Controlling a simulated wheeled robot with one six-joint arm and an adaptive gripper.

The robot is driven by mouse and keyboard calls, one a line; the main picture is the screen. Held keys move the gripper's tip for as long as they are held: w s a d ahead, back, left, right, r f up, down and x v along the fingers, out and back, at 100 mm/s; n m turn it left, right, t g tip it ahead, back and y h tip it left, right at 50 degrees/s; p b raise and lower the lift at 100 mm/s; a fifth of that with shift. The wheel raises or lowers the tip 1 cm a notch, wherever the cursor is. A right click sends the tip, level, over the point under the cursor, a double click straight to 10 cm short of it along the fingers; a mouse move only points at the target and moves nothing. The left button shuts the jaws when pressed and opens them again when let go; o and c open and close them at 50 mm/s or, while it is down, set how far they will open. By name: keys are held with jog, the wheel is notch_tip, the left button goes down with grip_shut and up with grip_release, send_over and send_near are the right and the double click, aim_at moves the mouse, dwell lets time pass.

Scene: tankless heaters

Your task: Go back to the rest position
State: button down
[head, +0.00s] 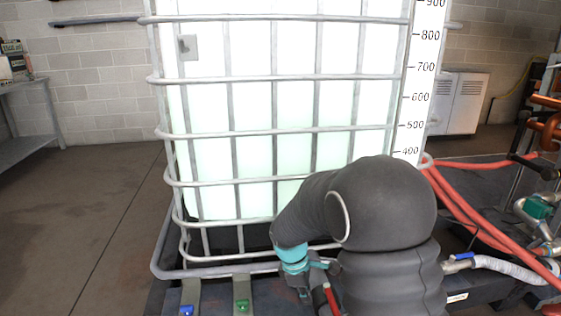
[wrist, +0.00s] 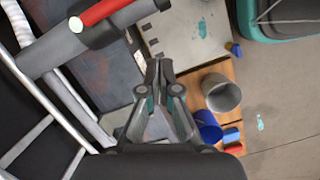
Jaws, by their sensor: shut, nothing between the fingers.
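My gripper (wrist: 159,68) shows in the wrist view, pointing up the picture from the bottom middle. Its two fingers meet at the tips and hold nothing. It hangs over a dark, worn flat surface (wrist: 98,80) and touches nothing that I can make out. In the head view my arm, in a dark grey cover, bends at the lower right in front of the tank. The fingers cannot be made out there.
A white caged tank (head: 255,110) fills the middle of the head view. Red hoses (head: 470,205) and piping stand at right. A bench (head: 30,145) stands at far left beside clear floor. The wrist view shows a grey cup (wrist: 221,93), a blue cup (wrist: 208,126) and a red-handled pipe (wrist: 100,12).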

jog(key=s+d+r+m+t+y, duration=0.1)
jog(key=s+d+r+m+t, duration=0.25)
jog(key=s+r+m, duration=0.65)
jog(key=s+d+r+m+t+y, duration=0.2)
jog(key=s+d+r+m, duration=0.3)
jog(key=s+r, duration=0.8)
jog(key=w+d+f+m+g+y+b, duration=0.1)
jog(key=w+d+f+m+g+b, duration=0.3)
jog(key=w+f, duration=0.6)
jog(key=w+d+f+m+g+y+b, duration=0.15)
jog(key=w+d+f+m+b, duration=0.35)
jog(key=w+f, duration=0.5)
jog(key=w+d+m, duration=0.1)
jog(key=w+m, duration=0.7)
jog(key=shift+y, duration=0.35)
jog(key=x, duration=0.3)
jog(key=b+x, duration=0.1)
jog(key=x, duration=0.5)
jog(key=shift+s+d+f, duration=0.1)
jog(key=shift+s+f, duration=0.1)
jog(key=shift+s, duration=0.15)
jog(key=a, duration=0.1)
jog(key=a+f, duration=0.1)
jog(key=a, duration=0.1)
jog(key=shift+s+b, duration=0.2)
jog(key=shift+b, duration=0.2)
jog(key=shift+s+a+f, duration=0.1)
jog(key=shift+a, duration=0.4)
